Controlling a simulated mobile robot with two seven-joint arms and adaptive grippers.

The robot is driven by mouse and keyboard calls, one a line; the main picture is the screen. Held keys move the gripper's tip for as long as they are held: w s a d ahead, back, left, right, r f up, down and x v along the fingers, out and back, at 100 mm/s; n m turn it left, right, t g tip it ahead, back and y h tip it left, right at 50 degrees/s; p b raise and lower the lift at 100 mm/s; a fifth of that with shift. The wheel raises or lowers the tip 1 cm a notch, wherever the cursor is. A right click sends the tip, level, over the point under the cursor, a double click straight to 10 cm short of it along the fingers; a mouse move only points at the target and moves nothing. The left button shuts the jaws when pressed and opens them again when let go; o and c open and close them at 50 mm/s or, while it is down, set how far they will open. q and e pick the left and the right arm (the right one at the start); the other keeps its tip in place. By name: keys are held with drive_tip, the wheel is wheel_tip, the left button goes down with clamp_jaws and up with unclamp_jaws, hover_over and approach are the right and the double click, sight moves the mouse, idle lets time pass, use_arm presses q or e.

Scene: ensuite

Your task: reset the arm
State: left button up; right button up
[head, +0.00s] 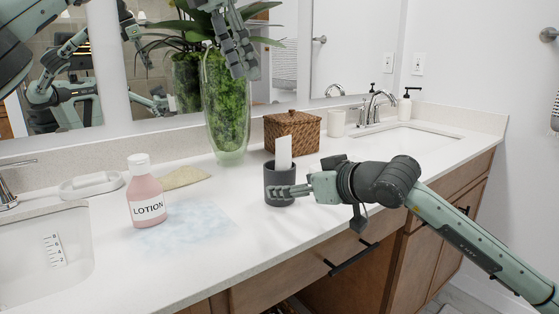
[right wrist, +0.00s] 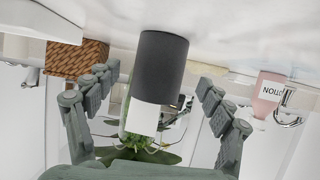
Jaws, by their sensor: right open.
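My right gripper (head: 287,191) reaches in from the right, low over the counter, at the dark grey cup (head: 284,176). In the right wrist view the gripper (right wrist: 155,90) is open, its fingers spread either side of the cup (right wrist: 162,62), with visible gaps. A white flat piece (head: 283,151) stands up out of the cup; it also shows in the right wrist view (right wrist: 144,117). My left gripper (head: 238,50) hangs from the top edge in front of the plant, well above the counter. Its fingers are seen side-on, so its opening is unclear.
A pink lotion bottle (head: 147,192) stands left of the cup, beside a folded tan cloth (head: 184,177) and a bluish smear (head: 185,230). Behind the cup are a glass vase (head: 227,115) and a woven box (head: 292,130). Sinks lie left (head: 40,245) and right (head: 405,137).

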drive_tip(key=x, duration=0.5)
drive_tip(key=shift+w+a, duration=0.15)
drive_tip(key=shift+a, duration=0.05)
drive_tip(key=shift+w+f, duration=0.15)
drive_tip(key=shift+w, duration=0.05)
use_arm(q)
drive_tip(key=x, duration=1.2)
wheel_tip(320, 180, up, 10)
drive_tip(key=shift+f, duration=0.2)
drive_tip(key=shift+s, duration=0.1)
